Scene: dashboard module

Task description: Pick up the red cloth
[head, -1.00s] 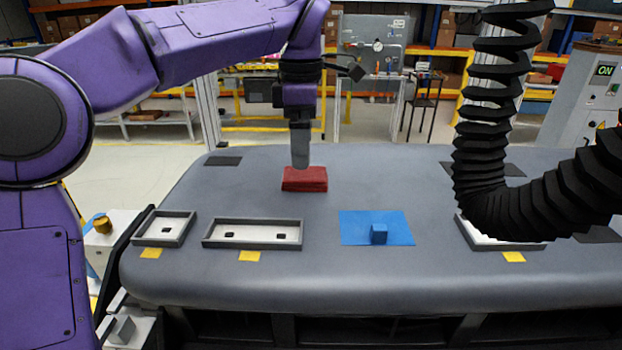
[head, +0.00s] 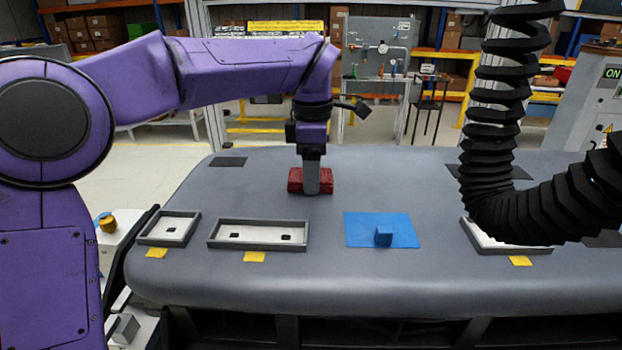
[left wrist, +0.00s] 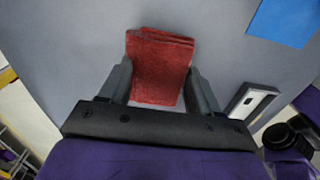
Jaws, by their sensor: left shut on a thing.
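The folded red cloth (head: 296,181) lies on the grey dashboard surface, behind the trays. My left gripper (head: 312,190) points down over it and hides its middle in the head view. In the left wrist view the red cloth (left wrist: 160,66) sits between the two fingers of my left gripper (left wrist: 162,88), which are shut on its sides. I cannot tell whether the cloth is clear of the surface. My right gripper is in neither view.
Two shallow grey-rimmed trays, a small one (head: 188,235) and a long one (head: 215,244), lie at the front left. A black ribbed hose (head: 492,150) blocks the right side. The middle surface is free.

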